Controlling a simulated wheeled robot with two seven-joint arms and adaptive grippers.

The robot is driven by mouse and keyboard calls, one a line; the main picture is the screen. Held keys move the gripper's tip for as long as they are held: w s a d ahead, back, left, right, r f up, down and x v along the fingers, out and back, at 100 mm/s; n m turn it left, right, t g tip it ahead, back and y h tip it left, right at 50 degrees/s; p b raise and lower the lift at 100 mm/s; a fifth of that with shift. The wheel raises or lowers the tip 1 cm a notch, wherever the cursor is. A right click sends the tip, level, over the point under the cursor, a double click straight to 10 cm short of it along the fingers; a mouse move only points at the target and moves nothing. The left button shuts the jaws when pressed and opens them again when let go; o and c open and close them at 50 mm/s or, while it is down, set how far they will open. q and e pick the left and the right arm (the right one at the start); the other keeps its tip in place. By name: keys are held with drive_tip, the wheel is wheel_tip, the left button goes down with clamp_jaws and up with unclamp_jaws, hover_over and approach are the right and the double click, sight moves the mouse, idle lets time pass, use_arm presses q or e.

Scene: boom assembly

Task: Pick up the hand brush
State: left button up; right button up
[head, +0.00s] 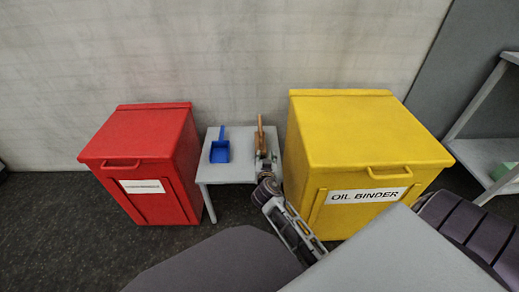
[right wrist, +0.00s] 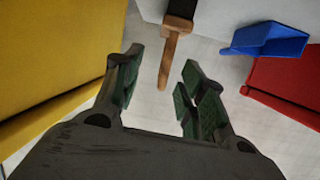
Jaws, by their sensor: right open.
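The hand brush, with a wooden handle (head: 260,134), lies on the small grey table between the red and yellow bins. In the right wrist view its light brown handle (right wrist: 170,58) points down toward my gripper, and its dark head (right wrist: 182,8) is cut off by the top edge. My right gripper (head: 266,160) is at the table's right part, beside the brush. In the wrist view the right gripper (right wrist: 163,58) is open, with the handle's end appearing between its fingers; contact cannot be told. My left gripper is not in view.
A blue dustpan (head: 220,151) lies left of the brush on the small table (head: 231,175). A red bin (head: 155,150) stands left of the table, and a yellow oil binder bin (head: 350,130) close on the right. A wall stands behind.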

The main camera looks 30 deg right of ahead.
sight(260, 136)
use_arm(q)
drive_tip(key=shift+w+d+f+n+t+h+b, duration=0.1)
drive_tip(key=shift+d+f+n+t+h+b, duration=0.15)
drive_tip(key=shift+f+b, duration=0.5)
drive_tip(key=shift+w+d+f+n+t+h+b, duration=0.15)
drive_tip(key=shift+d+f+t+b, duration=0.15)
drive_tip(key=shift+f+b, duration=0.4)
use_arm(e)
drive_tip(key=w+d+r+m+t+h, duration=0.1)
drive_tip(key=w+r+t, duration=0.2)
drive_tip(key=w+r, duration=0.1)
drive_tip(key=shift+w, duration=0.75)
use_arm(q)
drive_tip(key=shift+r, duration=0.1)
use_arm(e)
drive_tip(key=shift+d, duration=0.1)
